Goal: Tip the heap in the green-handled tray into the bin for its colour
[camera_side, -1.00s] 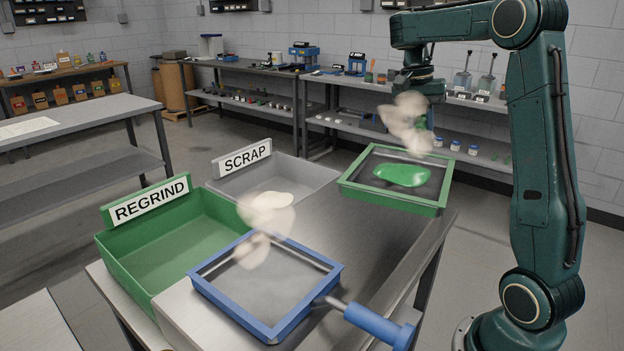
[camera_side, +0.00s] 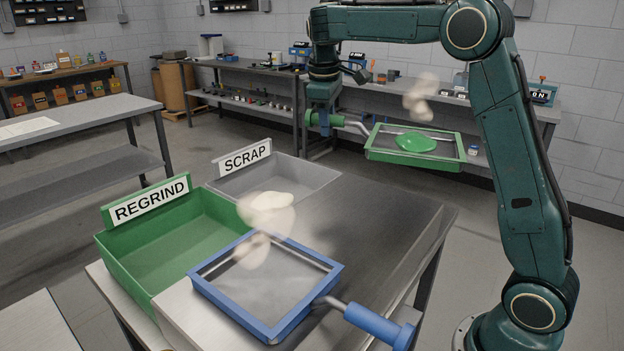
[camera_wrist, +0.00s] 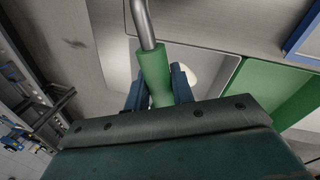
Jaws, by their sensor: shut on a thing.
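The green-framed tray (camera_side: 467,148) is in the air beyond the right part of the steel table, looking roughly level. A bright green heap (camera_side: 416,143) lies on it. My gripper (camera_side: 322,118) is shut on its green handle (camera_wrist: 155,75), with the tray to the right of the gripper in the side view. In the wrist view the fingers clasp the handle from both sides, and the tray itself is out of view. The green REGRIND bin (camera_side: 125,265) looks empty. The grey SCRAP bin (camera_side: 318,190) holds a pale cream lump (camera_side: 270,201).
A blue-framed tray (camera_side: 330,280) with a blue handle lies on the near part of the table, its pan looking empty. The table's right part (camera_side: 390,225) is clear. Shelving stands behind.

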